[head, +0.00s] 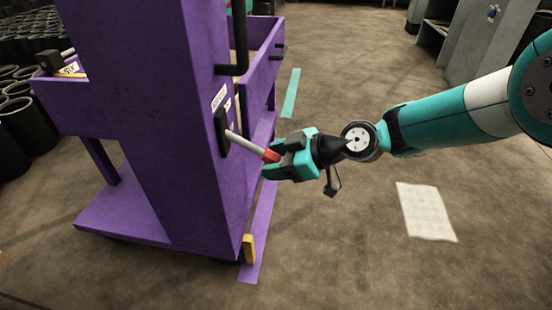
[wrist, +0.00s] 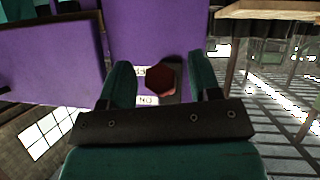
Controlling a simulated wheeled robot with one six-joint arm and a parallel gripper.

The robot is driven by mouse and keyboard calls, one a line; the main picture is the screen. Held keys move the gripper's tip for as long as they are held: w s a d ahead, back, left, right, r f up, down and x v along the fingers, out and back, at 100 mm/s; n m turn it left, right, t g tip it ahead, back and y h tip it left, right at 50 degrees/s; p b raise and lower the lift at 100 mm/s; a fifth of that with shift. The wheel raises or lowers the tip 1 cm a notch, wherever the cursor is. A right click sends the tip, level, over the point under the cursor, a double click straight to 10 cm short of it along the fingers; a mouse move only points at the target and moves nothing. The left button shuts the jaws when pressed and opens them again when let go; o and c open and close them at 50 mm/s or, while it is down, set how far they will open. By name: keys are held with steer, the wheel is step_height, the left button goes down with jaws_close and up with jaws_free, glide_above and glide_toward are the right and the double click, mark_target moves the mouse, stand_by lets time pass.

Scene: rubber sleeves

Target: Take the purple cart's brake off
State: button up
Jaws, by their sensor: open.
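The purple cart (head: 165,120) stands at the left in the head view, and its purple side fills the top of the wrist view (wrist: 185,22). A brake lever with a pale shaft (head: 243,143) and a red tip (head: 271,156) sticks out from a black plate (head: 221,132) on the cart's post. My gripper (head: 275,158) is open around the red tip of the lever. In the wrist view the red tip (wrist: 161,79) shows between the two fingers (wrist: 162,85). I cannot tell whether the fingers touch it. White labels (head: 219,98) sit above the plate.
A yellow block (head: 248,248) is at the cart's lower corner. Black cylinders (head: 28,125) stand at the far left. Grey cabinets (head: 480,40) stand at the back right. A white sheet (head: 426,212) lies on open floor at the right.

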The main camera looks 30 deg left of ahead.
steer(key=p+v, duration=0.4)
steer(key=v, duration=1.3)
steer(key=shift+p, duration=0.35)
steer(key=shift+d+r, duration=0.1)
steer(key=s+d+r+m+t+h, duration=0.1)
steer(key=s+d+r+m+h, duration=0.3)
steer(key=s+d+r+m, duration=0.35)
steer(key=s+d+r+m+t+h, duration=0.1)
steer(key=s+d+r+m+h, duration=0.25)
steer(key=s+d+m, duration=0.65)
steer(key=s+d+r+n+p, duration=0.1)
steer(key=d+r+p, duration=0.1)
steer(key=r+p, duration=1.6)
steer(key=s+d+r+n+p, duration=0.1)
steer(key=d+r+p, duration=0.1)
steer(key=r+p, duration=1.6)
steer(key=shift+r+n+p, duration=0.15)
steer(key=shift+n+p, duration=0.15)
steer(key=shift+n, duration=0.05)
